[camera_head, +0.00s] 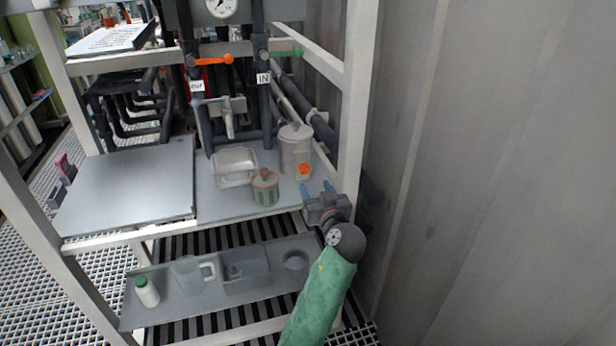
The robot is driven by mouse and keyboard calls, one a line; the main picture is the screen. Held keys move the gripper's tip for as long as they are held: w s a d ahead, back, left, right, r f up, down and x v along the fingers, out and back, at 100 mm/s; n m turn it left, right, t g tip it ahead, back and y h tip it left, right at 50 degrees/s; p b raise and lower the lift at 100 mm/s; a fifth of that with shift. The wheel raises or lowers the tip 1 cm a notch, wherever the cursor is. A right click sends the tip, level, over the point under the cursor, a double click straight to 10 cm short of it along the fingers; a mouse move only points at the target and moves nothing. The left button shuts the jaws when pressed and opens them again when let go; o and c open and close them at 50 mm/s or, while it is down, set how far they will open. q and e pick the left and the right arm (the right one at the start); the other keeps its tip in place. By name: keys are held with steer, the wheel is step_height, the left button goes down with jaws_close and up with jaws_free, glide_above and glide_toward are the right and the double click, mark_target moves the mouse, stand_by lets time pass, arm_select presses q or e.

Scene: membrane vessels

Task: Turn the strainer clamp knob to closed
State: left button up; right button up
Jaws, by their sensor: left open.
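A light grey canister (294,152) with a lid stands at the right of the shelf, with an orange knob (304,170) low on its front. I cannot tell for sure that this is the strainer clamp knob. My right gripper is out of view.
A lidded jar (265,190) and a clear tub (235,167) stand left of the canister. Pipes with an orange lever (210,60) and a green lever (286,53) rise behind. A white post (358,100) and grey wall (470,150) bound the right.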

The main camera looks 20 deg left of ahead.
mark_target(305, 170)
arm_select(q)
steer(key=p+x, duration=0.1)
steer(key=x, duration=0.5)
steer(key=shift+w+a, duration=0.15)
steer(key=shift+w+a+f, duration=0.1)
steer(key=shift+w+a, duration=0.25)
steer(key=shift+w, duration=0.2)
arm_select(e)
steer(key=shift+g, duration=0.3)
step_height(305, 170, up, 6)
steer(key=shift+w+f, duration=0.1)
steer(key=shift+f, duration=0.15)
